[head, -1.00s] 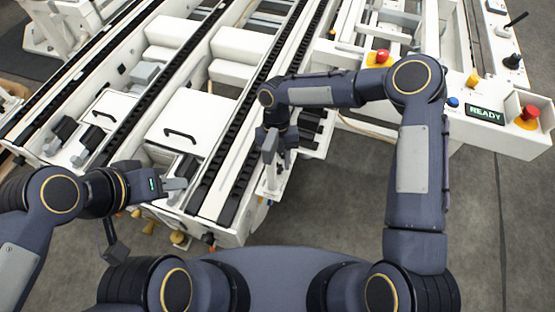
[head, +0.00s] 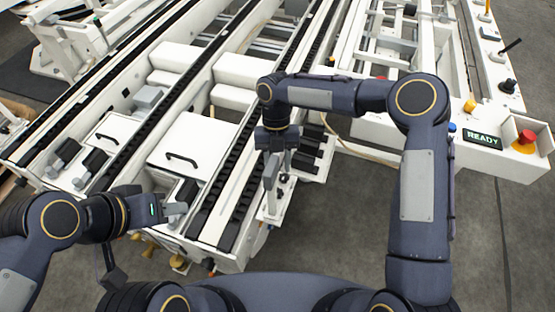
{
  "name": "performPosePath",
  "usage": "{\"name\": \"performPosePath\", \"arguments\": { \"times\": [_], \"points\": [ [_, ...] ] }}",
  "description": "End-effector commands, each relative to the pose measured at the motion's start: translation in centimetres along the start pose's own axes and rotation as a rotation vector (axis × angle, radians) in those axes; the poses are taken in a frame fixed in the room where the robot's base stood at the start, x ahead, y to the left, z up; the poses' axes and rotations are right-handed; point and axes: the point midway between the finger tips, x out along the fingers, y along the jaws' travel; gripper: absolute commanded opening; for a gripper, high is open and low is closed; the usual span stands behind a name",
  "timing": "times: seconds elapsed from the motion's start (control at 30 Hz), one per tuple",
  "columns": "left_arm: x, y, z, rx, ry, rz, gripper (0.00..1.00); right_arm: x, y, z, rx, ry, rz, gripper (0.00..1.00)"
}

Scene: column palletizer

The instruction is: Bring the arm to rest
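My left gripper (head: 176,209) reaches in from the left, with its grey fingers beside the front end of the conveyor frame. I see no object in it, and its finger gap cannot be made out. My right arm (head: 415,170) is bent, with its elbow at the right and its forearm running left across the view. My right gripper (head: 277,172) hangs down from it over the right front part of the conveyor. Its grey fingers are small and partly hidden by the wrist, and no held object shows.
The white conveyor (head: 225,208) with black roller chains fills the middle and left. A handled white cover (head: 193,145) lies between its rails. At right, a white panel carries a READY display (head: 482,137), a red button (head: 525,140) and a yellow button (head: 469,106). Grey floor is open at lower right.

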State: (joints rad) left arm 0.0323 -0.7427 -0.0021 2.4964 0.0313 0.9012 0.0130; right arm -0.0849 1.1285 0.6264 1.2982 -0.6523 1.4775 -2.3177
Motion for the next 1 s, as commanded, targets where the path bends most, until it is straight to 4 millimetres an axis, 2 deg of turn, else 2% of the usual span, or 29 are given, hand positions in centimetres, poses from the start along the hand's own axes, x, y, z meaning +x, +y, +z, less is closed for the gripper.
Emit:
{"name": "performPosePath", "arguments": {
  "times": [0.27, 0.37, 0.43, 0.57, 0.7, 0.83, 1.0],
  "points": [
    [0.0, 0.0, 0.0, 0.000, 0.000, 0.000, 0.36, -0.1, -0.1, -0.1, 0.007, -0.003, 0.000, 0.37],
    [0.0, 0.0, 0.0, 0.000, 0.000, 0.000, 0.36, -1.1, -0.9, -0.5, 0.069, -0.024, 0.003, 0.37],
    [0.0, 0.0, 0.0, 0.000, 0.000, 0.000, 0.36, -2.5, -2.1, -1.2, 0.165, -0.054, 0.009, 0.37],
    [0.0, 0.0, 0.0, 0.000, 0.000, 0.000, 0.36, -5.6, -5.4, -3.5, 0.452, -0.124, 0.045, 0.37],
    [0.0, 0.0, 0.0, 0.000, 0.000, 0.000, 0.36, -8.2, -9.2, -6.8, 0.816, -0.186, 0.121, 0.37],
    [0.0, 0.0, 0.0, 0.000, 0.000, 0.000, 0.36, -9.8, -12.4, -10.3, 1.163, -0.219, 0.223, 0.37],
    [0.0, 0.0, 0.0, 0.000, 0.000, 0.000, 0.36, -10.6, -16.0, -15.1, 1.623, -0.215, 0.408, 0.37]
  ]
}}
